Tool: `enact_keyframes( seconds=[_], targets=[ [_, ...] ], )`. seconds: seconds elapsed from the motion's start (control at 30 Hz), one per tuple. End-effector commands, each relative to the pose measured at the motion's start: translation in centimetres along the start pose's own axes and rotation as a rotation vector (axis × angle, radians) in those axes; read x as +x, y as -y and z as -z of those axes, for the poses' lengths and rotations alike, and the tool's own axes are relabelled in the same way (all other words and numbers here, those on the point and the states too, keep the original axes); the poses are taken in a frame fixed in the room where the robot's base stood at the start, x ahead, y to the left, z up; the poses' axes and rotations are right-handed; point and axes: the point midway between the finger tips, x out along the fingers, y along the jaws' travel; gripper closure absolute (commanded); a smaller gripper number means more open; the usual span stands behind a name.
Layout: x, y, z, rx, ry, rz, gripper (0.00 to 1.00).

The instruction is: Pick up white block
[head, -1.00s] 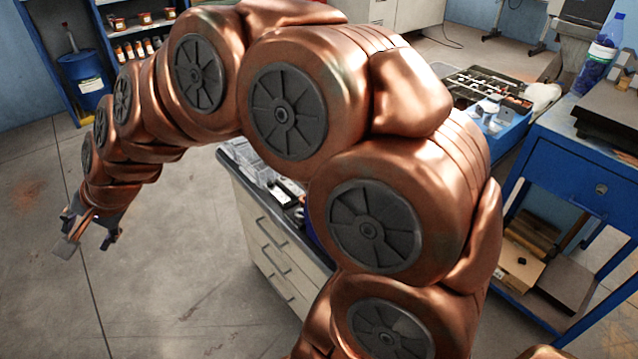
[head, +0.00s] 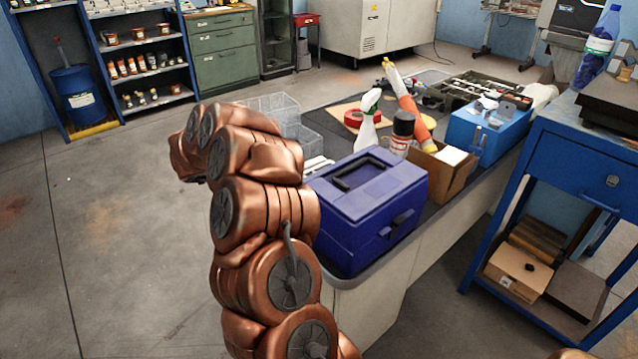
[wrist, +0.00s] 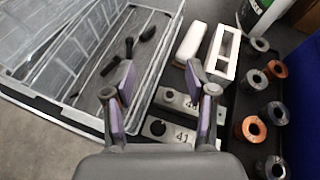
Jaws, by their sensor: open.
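In the wrist view the white block (wrist: 191,42) is a plain elongated piece lying beside a white rectangular frame (wrist: 223,52), just beyond and right of my fingers. My gripper (wrist: 159,78) is open, with nothing between its fingers, above the bench. The white block is ahead of the right finger and apart from it. In the head view small white pieces (head: 318,165) show between my arm and the purple toolbox, but I cannot tell which is the block. My gripper is hidden behind my arm there.
Clear bins (wrist: 88,48) stand left of the block. Metal blocks marked 41 (wrist: 170,131) lie below my fingers. Several metal and copper rings (wrist: 252,129) stand to the right. The purple toolbox (head: 368,205) and a spray bottle (head: 368,122) are close by on the bench.

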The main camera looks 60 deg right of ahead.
Motion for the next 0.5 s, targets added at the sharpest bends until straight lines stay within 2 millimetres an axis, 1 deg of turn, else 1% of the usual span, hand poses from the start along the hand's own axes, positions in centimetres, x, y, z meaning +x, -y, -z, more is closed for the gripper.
enact_keyframes(
  seconds=[0.03,0.1,0.2,0.3,0.5],
  targets=[
    [1.5,1.9,1.4,0.049,-0.002,0.078,0.44],
    [2.7,4.3,2.5,0.108,0.003,0.175,0.44],
    [3.7,6.8,3.4,0.170,0.014,0.271,0.44],
    [4.1,8.2,3.9,0.203,0.019,0.322,0.44],
    [5.4,9.1,3.9,0.212,0.025,0.340,0.44]
  ],
)
